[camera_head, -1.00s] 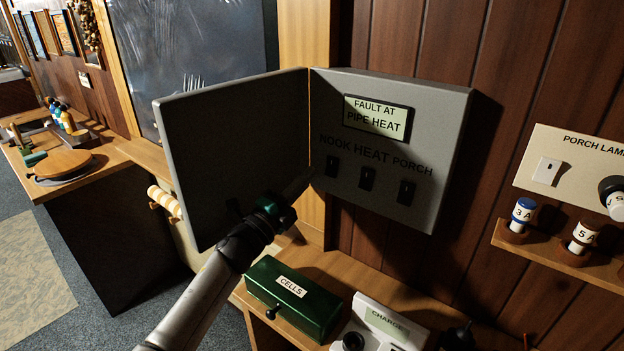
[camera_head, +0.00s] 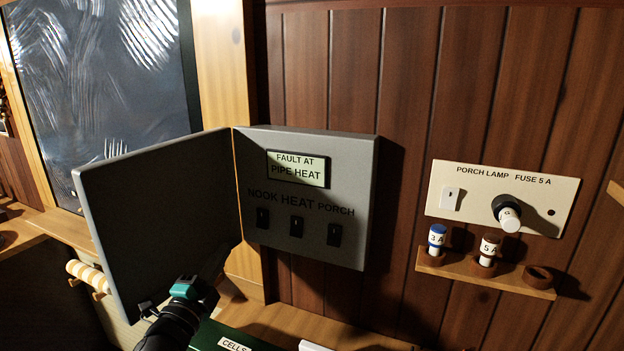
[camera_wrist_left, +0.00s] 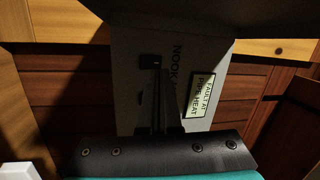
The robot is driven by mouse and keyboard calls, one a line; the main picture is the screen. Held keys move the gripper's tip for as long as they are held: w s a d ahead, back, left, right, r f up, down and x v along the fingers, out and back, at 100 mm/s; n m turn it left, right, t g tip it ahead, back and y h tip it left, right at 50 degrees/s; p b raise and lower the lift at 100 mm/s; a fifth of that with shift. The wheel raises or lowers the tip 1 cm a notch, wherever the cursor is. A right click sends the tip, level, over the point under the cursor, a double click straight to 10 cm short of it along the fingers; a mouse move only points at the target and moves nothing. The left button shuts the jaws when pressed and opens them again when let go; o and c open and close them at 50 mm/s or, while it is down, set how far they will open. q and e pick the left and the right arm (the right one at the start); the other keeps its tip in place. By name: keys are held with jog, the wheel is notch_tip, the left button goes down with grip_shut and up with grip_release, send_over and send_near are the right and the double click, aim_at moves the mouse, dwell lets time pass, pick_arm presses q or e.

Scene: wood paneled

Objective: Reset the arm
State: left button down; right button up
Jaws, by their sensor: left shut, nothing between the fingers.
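My left gripper (camera_head: 222,258) is shut and empty, low in front of the open grey fault box, between its door (camera_head: 150,220) and its front panel (camera_head: 310,155). Its thin fingers are dark and partly lost in shadow. The panel reads "FAULT AT PIPE HEAT" on a lit display (camera_head: 298,168). Below are three black switches: NOOK (camera_head: 262,217), HEAT (camera_head: 296,226) and PORCH (camera_head: 334,234). In the left wrist view the shut fingers (camera_wrist_left: 163,85) point toward the panel, near the NOOK switch (camera_wrist_left: 151,61). I cannot tell whether they touch. My right gripper is not in view.
A green CELLS box (camera_head: 215,335) sits below. The wall between is clear.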

pick_arm(q)
jog(key=s+f+n+g+y, duration=0.6)
jog(key=s+f+n+g, duration=0.2)
jog(key=s+f+n, duration=0.55)
jog(key=s+d+f+n+g+h, duration=0.1)
jog(key=s+d+f+g, duration=0.15)
jog(key=s, duration=0.55)
jog(key=s+d+f+n+g+h, duration=0.1)
jog(key=s+g, duration=0.2)
jog(key=s, duration=0.5)
jog(key=s+d+f+n+g, duration=0.1)
jog(key=s+g, duration=0.2)
jog(key=s, duration=0.5)
notch_tip(320, 180, down, 30)
jog(key=s+g+b, duration=0.1)
jog(key=b, duration=0.7)
jog(key=s+a+f+b, duration=0.1)
jog(key=s+f+b, duration=0.2)
jog(key=s+f, duration=0.4)
jog(key=s+a+f+g+b, duration=0.1)
jog(key=s+f+b, duration=0.2)
jog(key=s+f, duration=0.5)
notch_tip(320, 180, down, 6)
jog(key=shift+s+a+r+m, duration=0.2)
jog(key=shift+s+m, duration=0.1)
jog(key=shift+m, duration=0.15)
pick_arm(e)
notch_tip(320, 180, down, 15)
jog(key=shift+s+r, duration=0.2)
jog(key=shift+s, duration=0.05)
